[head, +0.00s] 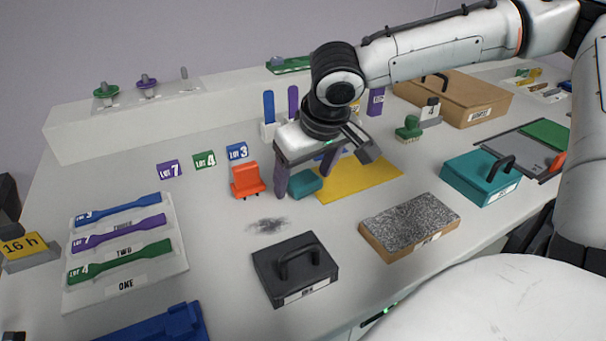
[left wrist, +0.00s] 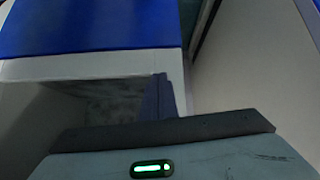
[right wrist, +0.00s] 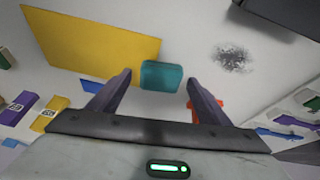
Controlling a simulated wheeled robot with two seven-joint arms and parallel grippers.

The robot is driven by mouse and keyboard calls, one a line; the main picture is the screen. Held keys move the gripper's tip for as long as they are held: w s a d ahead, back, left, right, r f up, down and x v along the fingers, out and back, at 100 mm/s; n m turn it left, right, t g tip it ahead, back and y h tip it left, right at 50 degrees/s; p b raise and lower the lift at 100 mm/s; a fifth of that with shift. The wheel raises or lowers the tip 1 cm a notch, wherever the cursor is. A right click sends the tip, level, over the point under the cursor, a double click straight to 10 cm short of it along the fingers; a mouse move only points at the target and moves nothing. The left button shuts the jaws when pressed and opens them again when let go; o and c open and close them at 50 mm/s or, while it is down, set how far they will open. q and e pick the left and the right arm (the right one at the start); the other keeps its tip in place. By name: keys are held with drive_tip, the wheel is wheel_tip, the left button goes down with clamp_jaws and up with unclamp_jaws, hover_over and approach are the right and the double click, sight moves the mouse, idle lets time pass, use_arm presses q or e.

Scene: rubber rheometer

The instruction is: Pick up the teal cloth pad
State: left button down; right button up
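The teal cloth pad (head: 305,184) is a small rounded block at the left edge of a yellow sheet on the table. My right gripper (head: 305,182) is above the table at the pad, with its fingers open. In the right wrist view the pad (right wrist: 161,75) lies between and just beyond the two fingertips (right wrist: 160,82), with a gap on both sides. Whether the fingertips are at the pad's height is hard to tell. My left gripper is outside the head view; the left wrist view shows its body and part of one dark finger (left wrist: 158,100), not its opening.
A yellow sheet (head: 365,180) lies right of the pad and a red-orange object (head: 246,181) stands left. A dark smudge (head: 268,225) marks the table in front. A black handled block (head: 295,272), speckled block (head: 410,226) and teal handled box (head: 482,180) sit nearer the front edge.

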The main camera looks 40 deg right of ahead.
sight(304, 180)
drive_tip(key=c, duration=1)
use_arm(q)
drive_tip(key=shift+s+f, duration=0.1)
drive_tip(key=shift+f, duration=0.1)
use_arm(e)
drive_tip(key=shift+r, duration=0.1)
